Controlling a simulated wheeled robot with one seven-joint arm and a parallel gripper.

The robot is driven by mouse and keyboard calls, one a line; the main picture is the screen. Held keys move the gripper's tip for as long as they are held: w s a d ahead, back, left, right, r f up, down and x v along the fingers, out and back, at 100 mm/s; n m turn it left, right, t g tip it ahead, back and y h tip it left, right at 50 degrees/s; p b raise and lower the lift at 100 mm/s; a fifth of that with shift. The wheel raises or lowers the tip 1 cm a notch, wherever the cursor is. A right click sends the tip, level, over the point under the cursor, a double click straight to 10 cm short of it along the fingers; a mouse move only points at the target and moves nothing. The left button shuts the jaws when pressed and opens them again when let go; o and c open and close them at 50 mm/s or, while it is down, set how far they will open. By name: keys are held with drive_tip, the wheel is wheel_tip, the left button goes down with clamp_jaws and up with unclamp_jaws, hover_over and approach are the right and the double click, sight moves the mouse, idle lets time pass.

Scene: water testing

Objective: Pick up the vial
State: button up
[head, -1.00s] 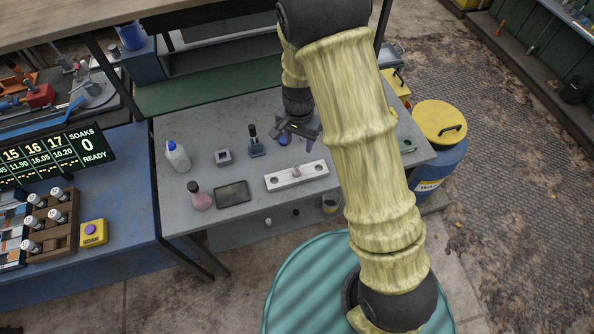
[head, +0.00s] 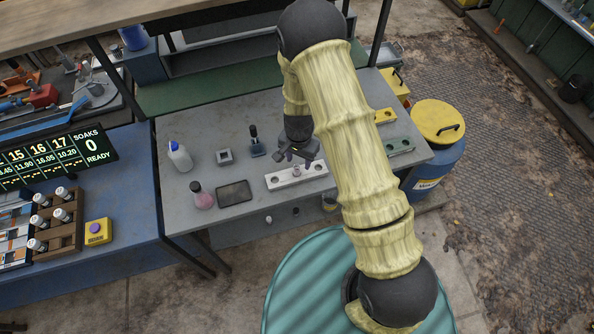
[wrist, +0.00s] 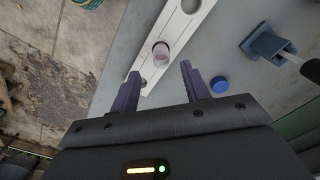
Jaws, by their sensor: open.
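The vial (wrist: 161,52) is a small, clear, pinkish vessel standing in the middle hole of a white rack (wrist: 185,27) in the wrist view. In the head view the white rack (head: 283,182) lies on the grey bench, and the vial (head: 297,171) shows small, just below my gripper (head: 297,161). In the wrist view my gripper (wrist: 160,73) is open and empty. Its two purple fingers point toward the vial, which lies just beyond the tips and between their lines. The fingers do not appear to touch it.
A blue cap (wrist: 219,84) lies on the bench right of the fingers, with a blue stand (wrist: 266,45) farther right. In the head view a dark flat tray (head: 234,193), a pink flask (head: 201,196) and a white bottle (head: 179,155) stand to the left.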

sight(297, 172)
drive_tip(key=shift+s+a+f+p, duration=0.15)
drive_tip(key=shift+f+p, duration=0.45)
drive_tip(key=shift+f, duration=0.05)
drive_tip(key=shift+a+f+p, duration=0.15)
drive_tip(key=shift+f+p, duration=0.55)
drive_tip(key=shift+f, duration=1.25)
drive_tip(key=c, duration=1)
